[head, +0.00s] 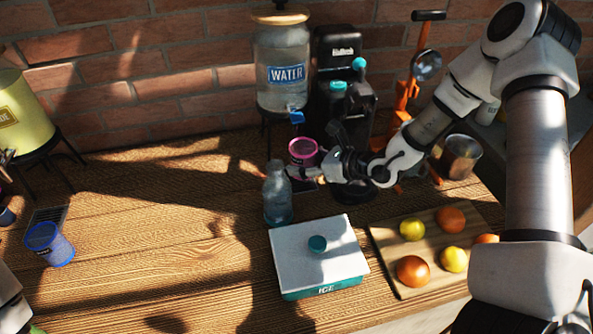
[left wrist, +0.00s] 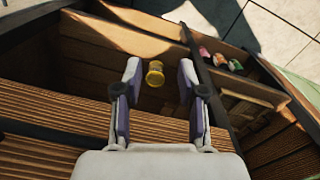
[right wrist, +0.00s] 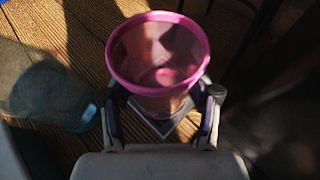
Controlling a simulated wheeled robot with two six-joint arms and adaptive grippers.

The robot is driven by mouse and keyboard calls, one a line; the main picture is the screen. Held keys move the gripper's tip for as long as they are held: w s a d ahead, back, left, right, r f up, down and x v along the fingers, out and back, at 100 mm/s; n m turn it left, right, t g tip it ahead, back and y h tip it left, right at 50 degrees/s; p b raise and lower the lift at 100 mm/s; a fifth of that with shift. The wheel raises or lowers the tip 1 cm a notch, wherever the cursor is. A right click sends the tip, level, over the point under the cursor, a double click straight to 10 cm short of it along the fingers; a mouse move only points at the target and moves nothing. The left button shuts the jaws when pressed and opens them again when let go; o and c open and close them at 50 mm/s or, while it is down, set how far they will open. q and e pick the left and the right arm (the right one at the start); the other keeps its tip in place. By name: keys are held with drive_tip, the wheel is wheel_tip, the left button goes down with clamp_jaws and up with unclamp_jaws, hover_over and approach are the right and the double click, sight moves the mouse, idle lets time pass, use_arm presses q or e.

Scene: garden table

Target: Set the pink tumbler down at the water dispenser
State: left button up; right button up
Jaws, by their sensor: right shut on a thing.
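The pink tumbler (head: 303,150) is see-through with a bright pink rim. My right gripper (head: 306,172) is shut around its lower part, and the tumbler looks upright. The right wrist view shows the tumbler (right wrist: 158,60) from above, empty, between the fingers (right wrist: 162,118). The water dispenser (head: 283,68) is a clear jar labelled WATER with a blue tap (head: 296,117), behind the tumbler and slightly left of it. I cannot tell whether the tumbler touches the table. My left gripper (left wrist: 160,80) is open; a yellow object (left wrist: 155,74) shows beyond its fingers.
A clear bottle (head: 277,193) stands just left of the right gripper. A white ice box (head: 318,258) and a fruit board (head: 385,248) are in front. A black machine (head: 338,75) stands right of the dispenser. A blue tumbler (head: 48,243) is far left. The left-middle table is clear.

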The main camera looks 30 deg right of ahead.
drive_tip(key=shift+w+a+f, duration=0.1)
drive_tip(key=shift+w+a, duration=0.15)
drive_tip(key=shift+w, duration=0.25)
drive_tip(key=shift+w+a+f, duration=0.1)
drive_tip(key=shift+w+a, duration=0.1)
drive_tip(key=shift+w, duration=0.25)
wheel_tip(320, 180, down, 3)
drive_tip(key=shift+p, duration=0.7)
drive_tip(key=shift+f, duration=0.2)
drive_tip(key=shift+f+b, duration=0.1)
drive_tip(key=shift+b, duration=0.2)
drive_tip(key=o, duration=0.9)
